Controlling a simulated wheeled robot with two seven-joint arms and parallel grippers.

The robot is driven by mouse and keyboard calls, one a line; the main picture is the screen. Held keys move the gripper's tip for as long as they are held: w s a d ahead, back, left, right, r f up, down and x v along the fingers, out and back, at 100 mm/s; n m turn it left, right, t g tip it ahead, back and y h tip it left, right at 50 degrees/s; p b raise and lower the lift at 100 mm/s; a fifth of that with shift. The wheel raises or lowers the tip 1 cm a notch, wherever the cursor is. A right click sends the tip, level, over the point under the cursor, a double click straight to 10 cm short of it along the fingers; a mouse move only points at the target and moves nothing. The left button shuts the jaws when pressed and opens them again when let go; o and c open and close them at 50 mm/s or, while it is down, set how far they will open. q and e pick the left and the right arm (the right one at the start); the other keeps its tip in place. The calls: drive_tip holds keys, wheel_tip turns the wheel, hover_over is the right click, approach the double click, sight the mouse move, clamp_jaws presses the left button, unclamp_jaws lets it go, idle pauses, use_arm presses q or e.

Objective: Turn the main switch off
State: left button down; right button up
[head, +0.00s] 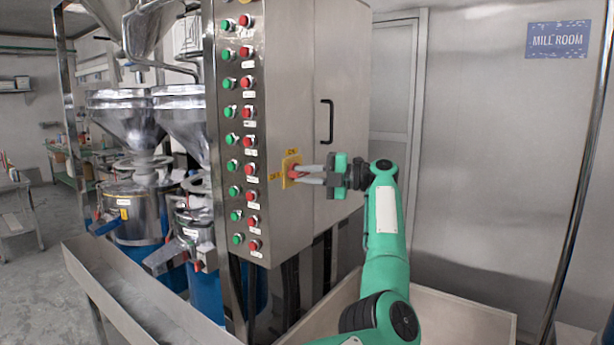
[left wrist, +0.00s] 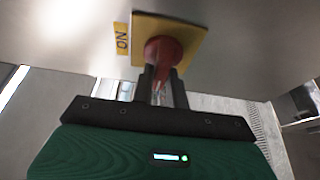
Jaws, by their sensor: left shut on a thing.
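The main switch is a red knob (head: 294,172) on a yellow plate (head: 287,181), on the side face of the steel control cabinet. Small yellow labels sit by the plate, one above and one at its left. In the left wrist view the red knob (left wrist: 163,52) stands out from the yellow plate (left wrist: 190,36), with a yellow "ON" label (left wrist: 122,39) beside it. My left gripper (head: 300,174) reaches in from the right and is shut on the knob. In the left wrist view its dark fingers (left wrist: 161,84) lie on both sides of the knob. My right gripper is not in view.
The cabinet front (head: 231,60) carries rows of green and red buttons. A black door handle (head: 327,121) is above my gripper. Steel hoppers and mills (head: 130,120) stand at the left, with a metal trough (head: 120,295) in front. The wall side at right is open.

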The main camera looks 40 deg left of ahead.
use_arm(q)
drive_tip(key=shift+a+r, duration=0.1)
drive_tip(key=shift+r, duration=0.15)
drive_tip(key=c, duration=1.6)
unclamp_jaws()
drive_tip(key=shift+o, duration=1)
drive_tip(key=shift+a+f, duration=0.15)
drive_tip(key=shift+f, duration=0.05)
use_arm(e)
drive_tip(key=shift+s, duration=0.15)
use_arm(q)
drive_tip(key=shift+w+d, duration=0.2)
drive_tip(key=shift+d, duration=0.15)
drive_tip(key=v, duration=1.3)
drive_tip(key=shift+b, duration=0.4)
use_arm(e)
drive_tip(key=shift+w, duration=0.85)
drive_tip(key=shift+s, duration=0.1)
